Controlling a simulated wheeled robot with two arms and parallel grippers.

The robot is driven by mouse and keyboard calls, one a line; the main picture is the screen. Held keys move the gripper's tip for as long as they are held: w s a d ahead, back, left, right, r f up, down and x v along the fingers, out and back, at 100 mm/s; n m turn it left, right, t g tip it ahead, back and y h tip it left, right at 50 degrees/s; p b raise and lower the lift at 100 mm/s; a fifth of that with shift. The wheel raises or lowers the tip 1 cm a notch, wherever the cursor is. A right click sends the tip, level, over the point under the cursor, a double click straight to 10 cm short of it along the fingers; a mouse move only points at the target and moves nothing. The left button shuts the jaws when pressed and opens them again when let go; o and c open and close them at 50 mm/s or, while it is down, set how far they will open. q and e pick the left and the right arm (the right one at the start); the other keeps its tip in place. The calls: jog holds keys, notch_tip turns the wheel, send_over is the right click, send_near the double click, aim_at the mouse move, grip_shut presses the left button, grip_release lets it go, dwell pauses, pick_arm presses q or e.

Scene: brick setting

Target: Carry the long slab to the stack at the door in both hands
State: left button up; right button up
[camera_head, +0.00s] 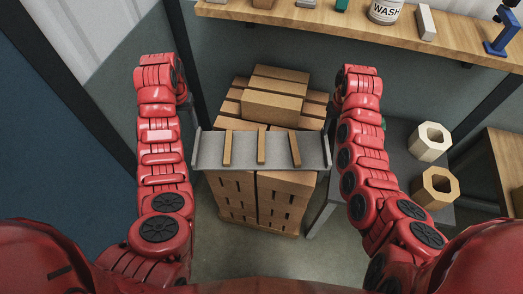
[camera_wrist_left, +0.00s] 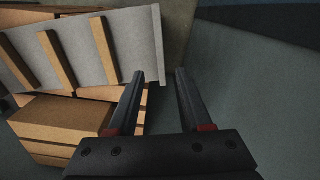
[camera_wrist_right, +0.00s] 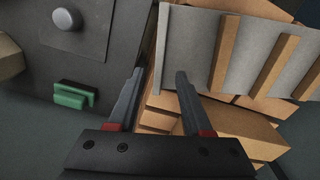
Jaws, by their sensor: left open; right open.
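The long grey slab (camera_head: 211,150), with raised end lips and three wooden strips across it, lies on the near part of a stack of brown bricks (camera_head: 287,187). My left gripper (camera_wrist_left: 160,73) is open and empty; in the left wrist view the slab's end (camera_wrist_left: 130,38) appears between its fingertips. My right gripper (camera_wrist_right: 160,72) is open and empty, with the other slab end (camera_wrist_right: 197,45) just ahead of its fingers. I cannot tell whether either gripper touches the slab. No other stack or door is clearly identifiable.
A wooden shelf (camera_head: 300,17) with a WASH container (camera_head: 386,10) runs along the back. A green piece (camera_wrist_right: 75,95) lies beside my right gripper. Bare floor shows in front.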

jog(key=shift+r, duration=1.65)
